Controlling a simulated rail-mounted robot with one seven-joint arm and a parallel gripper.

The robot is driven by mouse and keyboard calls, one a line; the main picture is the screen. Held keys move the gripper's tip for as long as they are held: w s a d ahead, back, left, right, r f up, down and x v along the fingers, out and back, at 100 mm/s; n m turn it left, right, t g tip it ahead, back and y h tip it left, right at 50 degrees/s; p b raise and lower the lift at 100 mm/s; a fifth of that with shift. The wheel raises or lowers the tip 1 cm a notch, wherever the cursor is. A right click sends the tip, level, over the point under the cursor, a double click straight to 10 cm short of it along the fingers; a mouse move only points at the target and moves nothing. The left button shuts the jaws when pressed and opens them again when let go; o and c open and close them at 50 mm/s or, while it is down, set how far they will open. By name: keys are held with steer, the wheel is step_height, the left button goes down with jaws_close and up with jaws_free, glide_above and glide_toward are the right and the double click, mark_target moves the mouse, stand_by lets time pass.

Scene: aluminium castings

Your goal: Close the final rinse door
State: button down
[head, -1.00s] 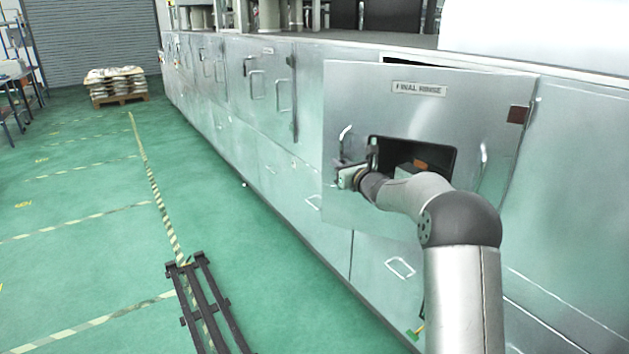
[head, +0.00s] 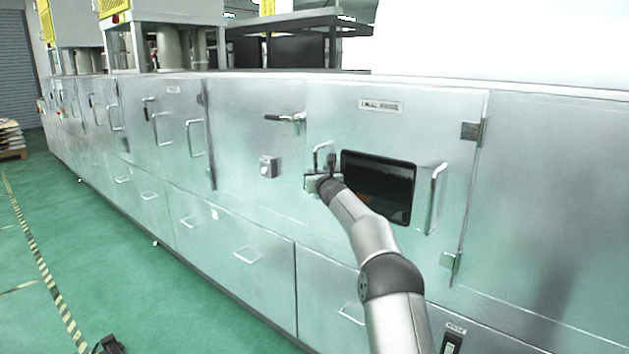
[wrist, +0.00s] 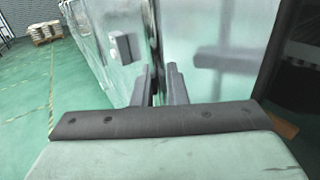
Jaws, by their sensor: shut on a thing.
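The final rinse door (head: 425,125) is a metal panel with a name label and a dark window (head: 380,187). It hangs on hinges at its right side and looks flush or nearly flush with the machine front. My gripper (head: 322,178) is at the door's left edge, shut on the left door handle (head: 319,154). In the wrist view my gripper's fingers (wrist: 163,78) are close together in front of the seam between the fixed panel (wrist: 105,20) and the door (wrist: 205,70). The held part of the handle is hidden, and I cannot tell whether a small gap remains.
A latch lever (head: 284,118) and a small box-shaped fitting (head: 268,167) are on the panel left of the door. A second handle (head: 435,198) stands out right of the window. Lower drawers (head: 237,255) run along the front. The green floor (head: 130,285) at left is mostly clear.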

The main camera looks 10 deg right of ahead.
steer(key=shift+d+r, duration=0.1)
steer(key=shift+d, duration=0.25)
steer(key=c, duration=1.5)
jaws_free()
steer(key=shift+w+d, duration=0.1)
steer(key=shift+d, duration=0.1)
steer(key=shift+c, duration=0.2)
steer(key=shift+a, duration=0.1)
steer(key=shift+f+b, duration=0.25)
steer(key=shift+b, duration=0.25)
steer(key=s+d+b, duration=0.1)
steer(key=s+b, duration=0.8)
steer(key=s, duration=0.8)
steer(key=shift+s+d+r, duration=0.2)
steer(key=shift+s, duration=0.05)
